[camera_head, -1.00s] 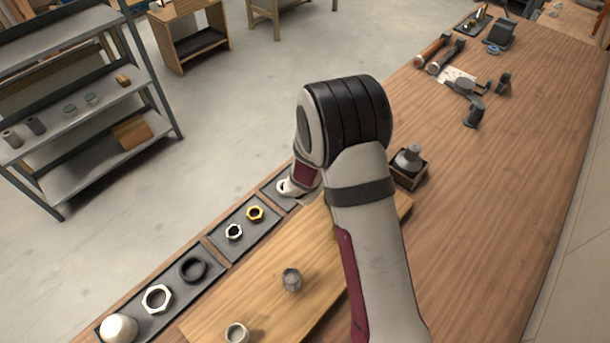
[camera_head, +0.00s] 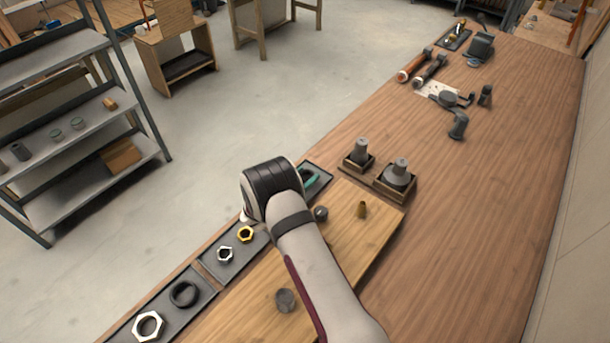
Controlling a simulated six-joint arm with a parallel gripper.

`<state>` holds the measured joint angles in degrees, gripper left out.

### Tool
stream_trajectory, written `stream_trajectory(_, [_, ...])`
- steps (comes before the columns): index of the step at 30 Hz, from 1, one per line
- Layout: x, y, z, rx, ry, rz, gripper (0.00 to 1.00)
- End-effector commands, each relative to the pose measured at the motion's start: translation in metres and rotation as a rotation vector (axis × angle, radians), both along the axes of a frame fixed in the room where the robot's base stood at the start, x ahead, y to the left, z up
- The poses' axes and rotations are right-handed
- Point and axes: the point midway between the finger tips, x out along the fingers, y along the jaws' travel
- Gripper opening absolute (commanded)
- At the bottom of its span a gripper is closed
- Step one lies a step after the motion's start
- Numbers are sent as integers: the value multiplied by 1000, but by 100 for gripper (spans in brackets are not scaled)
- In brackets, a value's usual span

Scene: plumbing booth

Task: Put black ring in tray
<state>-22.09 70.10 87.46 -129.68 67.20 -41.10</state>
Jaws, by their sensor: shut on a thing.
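A black ring (camera_head: 185,293) lies flat in the dark left tray (camera_head: 202,301), beside a white hex nut (camera_head: 148,326). No other black ring shows. My arm reaches over the wooden board, and its dark wrist joint is above the row of trays. My gripper's fingers are hidden behind the wrist, so what is between them cannot be seen. Only a small pale patch shows under the wrist's left side, too little to identify.
The second tray (camera_head: 214,271) holds a pale nut (camera_head: 225,254) and a yellow nut (camera_head: 246,234). A third tray (camera_head: 324,169) holds something green. The board (camera_head: 375,235) carries small fittings. Boxed grey fittings (camera_head: 397,178) stand behind it. The bench's right side is clear.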

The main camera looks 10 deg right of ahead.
Motion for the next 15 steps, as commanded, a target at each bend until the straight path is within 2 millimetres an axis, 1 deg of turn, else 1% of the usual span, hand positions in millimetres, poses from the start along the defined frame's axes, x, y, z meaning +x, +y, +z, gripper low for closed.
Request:
stream_trajectory(6, [0,0,-3,0,0,0,0])
stream_trajectory(7, [0,0,-2,0,0,0,57])
stream_trajectory(11, [0,0,-2,0,0,0,81])
stream_trajectory(15, [0,0,-2,0,0,0,82])
